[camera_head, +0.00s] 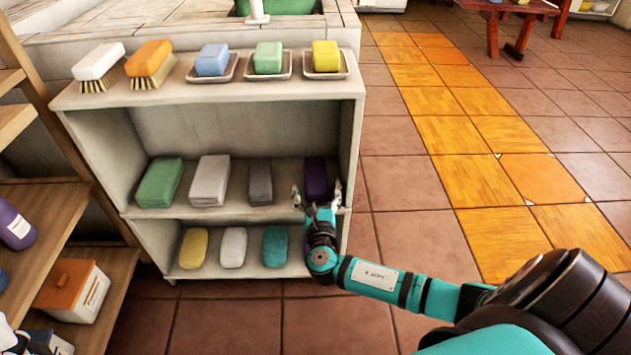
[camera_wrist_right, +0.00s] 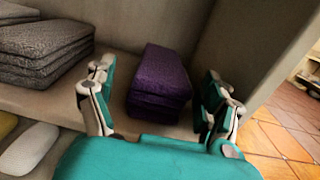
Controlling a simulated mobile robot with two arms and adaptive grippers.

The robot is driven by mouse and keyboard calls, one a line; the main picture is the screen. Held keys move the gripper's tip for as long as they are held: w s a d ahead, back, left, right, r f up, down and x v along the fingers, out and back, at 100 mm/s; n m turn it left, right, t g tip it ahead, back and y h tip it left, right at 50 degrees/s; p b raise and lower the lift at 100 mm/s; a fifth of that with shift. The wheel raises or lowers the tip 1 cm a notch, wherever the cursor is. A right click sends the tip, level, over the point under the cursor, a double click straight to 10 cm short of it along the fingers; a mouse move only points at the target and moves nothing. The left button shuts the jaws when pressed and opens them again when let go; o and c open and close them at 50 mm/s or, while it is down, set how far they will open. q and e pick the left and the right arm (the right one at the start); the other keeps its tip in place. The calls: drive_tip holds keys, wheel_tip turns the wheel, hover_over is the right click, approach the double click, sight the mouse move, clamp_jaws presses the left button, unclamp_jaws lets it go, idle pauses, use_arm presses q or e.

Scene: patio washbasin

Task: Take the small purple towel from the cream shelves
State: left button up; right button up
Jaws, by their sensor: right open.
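The small purple towel (camera_head: 316,178) lies folded on the middle board of the cream shelves (camera_head: 110,140), at its right end. In the right wrist view the towel (camera_wrist_right: 160,80) lies between the two fingers of my right gripper (camera_wrist_right: 158,105), with a gap on each side. My right gripper (camera_head: 317,197) is open at the front edge of that board, its fingers on either side of the towel. It does not hold the towel.
Left of the towel lie a dark grey towel (camera_head: 260,184), a light grey towel (camera_head: 210,180) and a green towel (camera_head: 159,182). The unit's right side wall (camera_head: 351,150) stands close to my right gripper. Sponges (camera_head: 275,246) lie below; brushes and soap dishes stand on top.

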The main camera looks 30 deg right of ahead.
sight(316, 179)
drive_tip(key=b+x, duration=0.1)
drive_tip(key=x, duration=0.3)
drive_tip(key=shift+d+f+b, duration=0.1)
drive_tip(key=shift+f+b, duration=0.05)
drive_tip(key=shift+b, duration=0.15)
drive_tip(key=shift+s, duration=0.1)
drive_tip(key=c, duration=1.3)
